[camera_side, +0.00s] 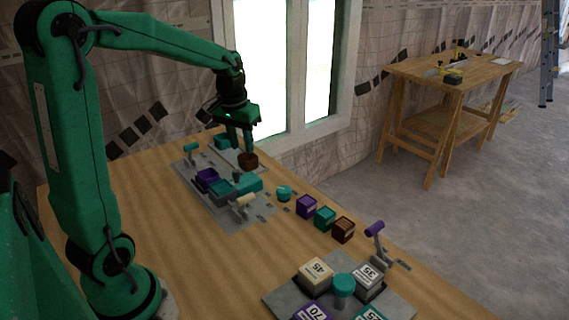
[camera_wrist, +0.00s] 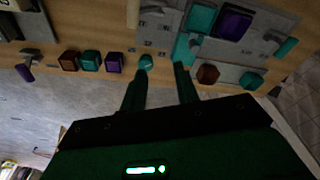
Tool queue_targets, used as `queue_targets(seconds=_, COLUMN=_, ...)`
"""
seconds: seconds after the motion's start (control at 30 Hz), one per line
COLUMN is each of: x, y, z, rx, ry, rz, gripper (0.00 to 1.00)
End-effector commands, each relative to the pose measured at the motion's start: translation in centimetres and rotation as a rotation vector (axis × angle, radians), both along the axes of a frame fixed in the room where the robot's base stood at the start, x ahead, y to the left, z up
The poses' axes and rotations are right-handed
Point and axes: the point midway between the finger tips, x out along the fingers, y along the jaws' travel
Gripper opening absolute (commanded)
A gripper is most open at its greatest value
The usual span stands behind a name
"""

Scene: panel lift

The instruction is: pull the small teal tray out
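A small teal tray-like piece (camera_side: 248,183) sits on the grey panel (camera_side: 232,216), beside a teal block (camera_side: 221,188) and a purple block (camera_side: 206,178). In the wrist view the teal piece (camera_wrist: 184,48) lies just beyond the tip of the right finger. I cannot tell whether it is partly drawn out. My gripper (camera_side: 242,152) points down above the panel's far side, in front of a brown block (camera_side: 248,160) in the side view. In the wrist view my gripper (camera_wrist: 160,68) has its fingers apart with nothing held, and the brown block (camera_wrist: 207,74) is right of them.
A cream-handled lever (camera_side: 244,200) stands close to the teal piece; a teal-handled lever (camera_side: 190,147) is at the panel's far left. A teal knob (camera_side: 283,193) and a row of blocks (camera_side: 324,217) stand to the right. A numbered-block plate (camera_side: 290,296) lies nearer.

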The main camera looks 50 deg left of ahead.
Motion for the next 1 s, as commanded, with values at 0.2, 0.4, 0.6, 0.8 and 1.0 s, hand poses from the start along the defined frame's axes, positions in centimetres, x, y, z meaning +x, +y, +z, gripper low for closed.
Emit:
queue_targets(seconds=0.2, x=1.7, y=4.5, z=-3.4, rx=-0.032, ry=0.068, rz=0.087, gripper=0.31)
queue_targets(seconds=0.4, x=2.4, y=7.7, z=-6.1, rx=-0.055, ry=0.112, rz=0.148, gripper=0.31)
queue_targets(seconds=0.6, x=2.6, y=9.1, z=-7.4, rx=-0.066, ry=0.129, rz=0.174, gripper=0.31)
queue_targets(seconds=0.8, x=2.6, y=9.2, z=-7.5, rx=-0.067, ry=0.131, rz=0.176, gripper=0.31)
queue_targets(seconds=1.0, x=2.6, y=9.2, z=-8.2, rx=-0.068, ry=0.134, rz=0.175, gripper=0.31)
